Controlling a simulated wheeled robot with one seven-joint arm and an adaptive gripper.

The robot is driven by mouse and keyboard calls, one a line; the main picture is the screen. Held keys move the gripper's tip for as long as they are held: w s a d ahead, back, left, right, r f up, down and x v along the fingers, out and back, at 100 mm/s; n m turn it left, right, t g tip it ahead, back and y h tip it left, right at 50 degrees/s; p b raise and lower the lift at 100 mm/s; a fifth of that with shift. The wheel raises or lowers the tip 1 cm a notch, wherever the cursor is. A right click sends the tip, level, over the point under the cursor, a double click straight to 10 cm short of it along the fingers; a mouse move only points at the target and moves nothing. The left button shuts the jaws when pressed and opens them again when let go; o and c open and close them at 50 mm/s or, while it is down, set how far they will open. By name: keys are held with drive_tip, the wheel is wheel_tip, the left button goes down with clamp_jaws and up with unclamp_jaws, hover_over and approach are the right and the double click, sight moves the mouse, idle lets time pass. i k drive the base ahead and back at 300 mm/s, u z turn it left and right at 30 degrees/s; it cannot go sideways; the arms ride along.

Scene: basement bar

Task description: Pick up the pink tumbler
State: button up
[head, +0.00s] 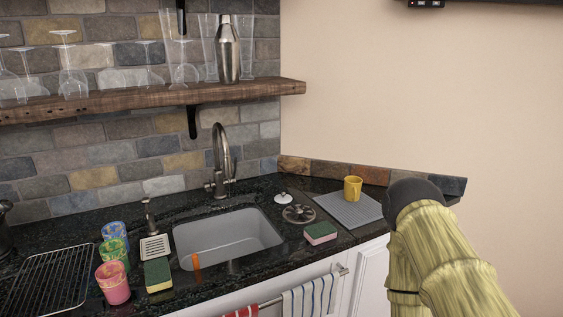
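The pink tumbler (113,284) stands on the black speckled counter at the lower left, nearest the front edge of three patterned tumblers. It is upright and looks open at the top. A green tumbler (113,253) stands just behind it, and a blue tumbler (114,233) stands behind the green one. Part of my arm shows at the right, far from the tumblers. My gripper's fingers are not visible.
A wire rack (45,283) lies left of the pink tumbler. A yellow-green sponge (158,275) is close on its right, then the sink (226,238) with a tall faucet (221,165). A wooden shelf (150,98) with glasses hangs above. A yellow mug (353,189) stands on a grey mat (345,212).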

sight(111, 276)
drive_tip(key=z, duration=1.85)
drive_tip(key=k, duration=1.15)
drive_tip(key=u, duration=2.15)
